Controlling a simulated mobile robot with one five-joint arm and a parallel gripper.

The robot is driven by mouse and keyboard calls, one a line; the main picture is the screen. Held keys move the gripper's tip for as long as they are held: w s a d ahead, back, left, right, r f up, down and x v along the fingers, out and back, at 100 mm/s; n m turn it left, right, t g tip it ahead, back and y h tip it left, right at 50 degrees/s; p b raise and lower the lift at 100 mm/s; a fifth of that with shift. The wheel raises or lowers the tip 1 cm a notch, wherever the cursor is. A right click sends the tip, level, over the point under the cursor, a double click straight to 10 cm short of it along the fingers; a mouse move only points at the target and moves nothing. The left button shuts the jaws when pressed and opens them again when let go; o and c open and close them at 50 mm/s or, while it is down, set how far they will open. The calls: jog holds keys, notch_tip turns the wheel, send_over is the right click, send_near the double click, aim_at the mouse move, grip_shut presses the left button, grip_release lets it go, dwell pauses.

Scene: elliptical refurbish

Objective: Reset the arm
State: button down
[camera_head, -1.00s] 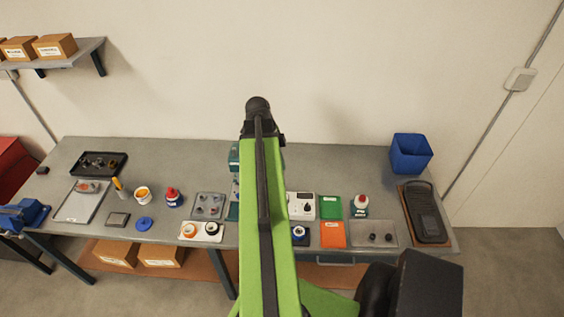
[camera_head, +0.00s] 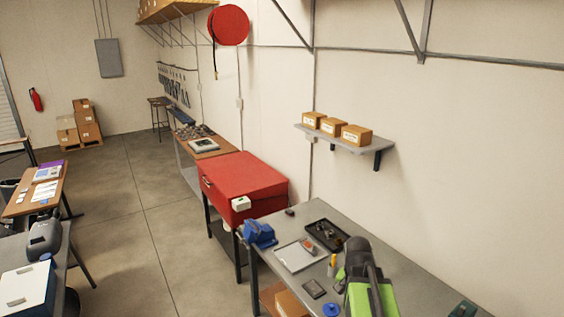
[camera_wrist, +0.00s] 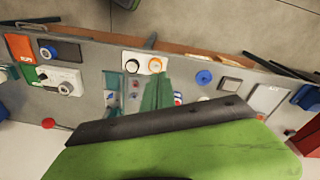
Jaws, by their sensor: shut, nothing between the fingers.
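My green and black arm (camera_head: 368,285) rises into the head view at the lower right, in front of the grey workbench (camera_head: 420,285). Only the upper part of one link and its dark joint show there. In the wrist view a green link of my arm with a black edge (camera_wrist: 170,150) fills the lower part, with the bench top beyond it. I cannot make out the gripper's fingers in either view, and nothing held is visible.
The bench carries a blue vise (camera_head: 259,233), a black tray (camera_head: 326,235) and a white-grey board (camera_head: 296,256). A red cabinet (camera_head: 243,184) stands beside it. A wall shelf (camera_head: 345,143) holds boxes. Open floor (camera_head: 150,220) lies left, between benches.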

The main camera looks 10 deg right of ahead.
jog(key=w+a+n+y, duration=0.1)
jog(key=w+a+n, duration=0.2)
jog(key=a+n, duration=1.05)
jog(key=s+a+f+m+b, duration=0.1)
jog(key=a+f+m+b, duration=0.1)
jog(key=f+b, duration=1)
jog(key=s+a+f+m+b, duration=0.1)
jog(key=a+f+m+b, duration=0.1)
jog(key=f+b, duration=1.1)
jog(key=shift+s+a+f, duration=0.25)
jog(key=shift+s+a, duration=0.1)
jog(key=shift+a, duration=0.05)
jog(key=shift+r, duration=0.1)
